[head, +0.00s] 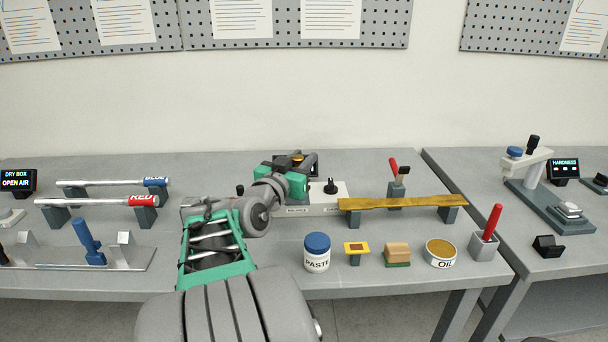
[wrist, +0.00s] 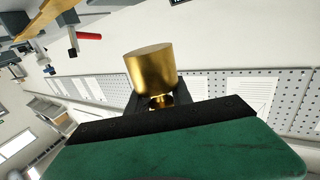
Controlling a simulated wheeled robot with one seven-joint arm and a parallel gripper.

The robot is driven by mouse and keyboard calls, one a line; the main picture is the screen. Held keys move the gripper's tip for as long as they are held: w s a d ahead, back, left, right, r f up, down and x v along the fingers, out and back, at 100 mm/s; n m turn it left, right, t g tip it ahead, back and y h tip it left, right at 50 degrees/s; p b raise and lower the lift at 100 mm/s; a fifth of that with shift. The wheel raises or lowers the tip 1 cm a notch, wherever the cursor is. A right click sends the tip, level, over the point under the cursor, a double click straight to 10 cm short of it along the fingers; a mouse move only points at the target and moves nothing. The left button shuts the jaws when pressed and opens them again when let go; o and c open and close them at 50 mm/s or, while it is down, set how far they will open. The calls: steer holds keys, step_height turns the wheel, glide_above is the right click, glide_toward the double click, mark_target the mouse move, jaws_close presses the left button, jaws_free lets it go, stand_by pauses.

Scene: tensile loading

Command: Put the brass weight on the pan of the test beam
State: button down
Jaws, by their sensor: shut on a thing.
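My gripper (head: 300,165) is seen from behind in the head view, above the back of the white balance base (head: 327,201). A small bit of the brass weight (head: 297,157) shows between its dark fingers. In the wrist view the weight (wrist: 150,68) is a plain gold cylinder with a narrow neck, and my gripper (wrist: 158,101) is shut on that neck. A long yellow beam (head: 400,203) rests on two grey supports to the right; I take it for the test beam. I cannot make out its pan.
A red-handled clamp (head: 396,182) stands behind the beam. A paste jar (head: 317,258), a sanding block (head: 397,255), an oil tin (head: 440,256) and a red-handled tool in a holder (head: 487,238) line the front edge. The bench behind the beam is mostly clear.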

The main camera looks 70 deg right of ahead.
steer(key=shift+w+d+f, duration=0.1)
steer(key=shift+d+f, duration=0.1)
steer(key=shift+d, duration=0.05)
steer(key=f+b, duration=0.1)
steer(key=f, duration=0.2)
steer(key=shift+w+d+b, duration=0.1)
steer(key=shift+d+b, duration=0.2)
steer(key=shift+b, duration=0.1)
steer(key=shift+a+f, duration=0.1)
steer(key=shift+f, duration=0.15)
steer(key=shift+f, duration=0.15)
steer(key=c, duration=1.1)
jaws_free()
steer(key=shift+f, duration=0.1)
steer(key=shift+c, duration=0.2)
